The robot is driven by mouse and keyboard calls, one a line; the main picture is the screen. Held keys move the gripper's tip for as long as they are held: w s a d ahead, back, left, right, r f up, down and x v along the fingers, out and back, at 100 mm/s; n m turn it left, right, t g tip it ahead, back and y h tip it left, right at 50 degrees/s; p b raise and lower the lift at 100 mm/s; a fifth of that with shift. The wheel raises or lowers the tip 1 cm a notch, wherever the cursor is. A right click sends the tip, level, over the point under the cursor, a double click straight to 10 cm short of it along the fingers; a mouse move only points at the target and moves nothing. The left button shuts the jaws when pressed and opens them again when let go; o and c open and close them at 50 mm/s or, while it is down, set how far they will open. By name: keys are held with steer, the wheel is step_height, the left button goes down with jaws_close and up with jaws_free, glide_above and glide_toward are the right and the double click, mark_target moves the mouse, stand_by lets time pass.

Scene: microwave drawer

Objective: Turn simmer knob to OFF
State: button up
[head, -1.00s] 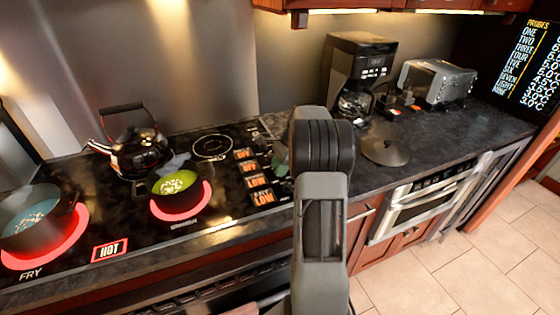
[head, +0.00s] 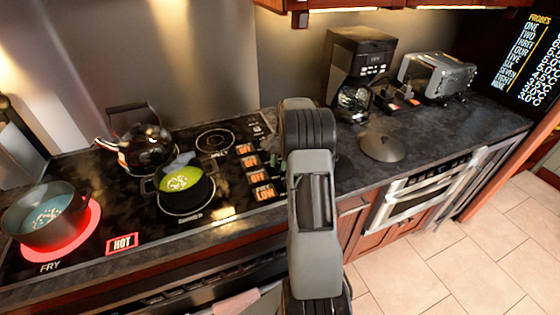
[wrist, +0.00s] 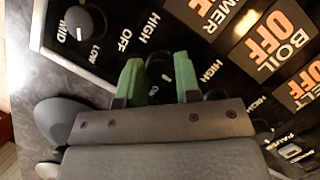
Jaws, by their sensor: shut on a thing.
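The simmer knob (wrist: 158,66) is dark and round, on the black control strip in the wrist view. My gripper (wrist: 159,78) has its two green fingers on either side of the knob, shut on it. OFF, LOW and HIGH marks are printed around the knobs. In the head view, my arm hides the knob and most of the gripper. The simmer burner (head: 187,217), under the pot of green food (head: 181,181), is dark. The orange displays (head: 252,165) beside the knobs read OFF, except the lowest, which reads FRY LOW.
The fry burner (head: 94,222) glows red under a pot (head: 58,228), with a HOT sign (head: 122,243) nearby. A kettle (head: 146,149) stands behind. A lid (head: 383,148), coffee maker (head: 358,62) and toaster (head: 440,75) stand on the right counter. Another knob (wrist: 84,25) sits beside my gripper.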

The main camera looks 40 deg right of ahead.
steer(key=shift+n, duration=0.3)
stand_by(0.4)
steer(key=o, duration=0.9)
steer(key=shift+r, duration=0.1)
steer(key=v, duration=1.3)
steer(key=shift+w+r, duration=0.15)
steer(key=shift+r, duration=0.15)
